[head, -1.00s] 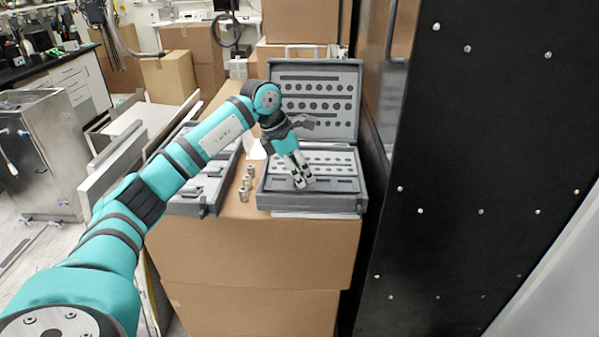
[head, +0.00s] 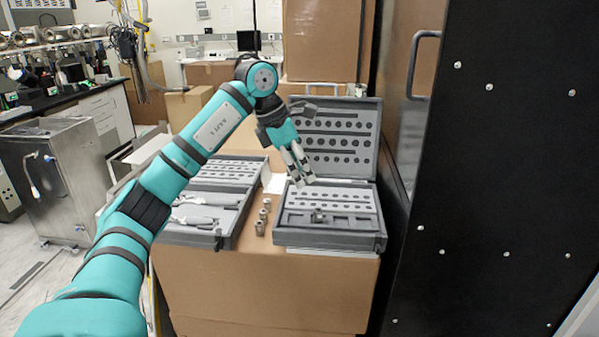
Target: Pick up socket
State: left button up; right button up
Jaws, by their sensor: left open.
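Several small silver sockets (head: 260,228) stand in a short row on the cardboard box top, between two grey cases. The right case (head: 330,238) is open, with its lid up and rows of holes in its tray. A small dark metallic piece (head: 318,216) sits in the tray's front recess; I cannot tell for sure whether it is a socket. My left gripper (head: 306,178) is open, pointing down over the back part of this tray. No object shows between its fingers. It is to the right of the socket row. My right gripper is out of view.
A second grey case (head: 205,222) with tools lies left of the sockets, partly behind my left arm. Both cases rest on a large cardboard box (head: 270,290). A tall black panel (head: 490,170) stands close on the right. A metal cabinet (head: 60,180) is at left.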

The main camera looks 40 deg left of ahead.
aim_at(263, 212)
jog(key=u, duration=1.4)
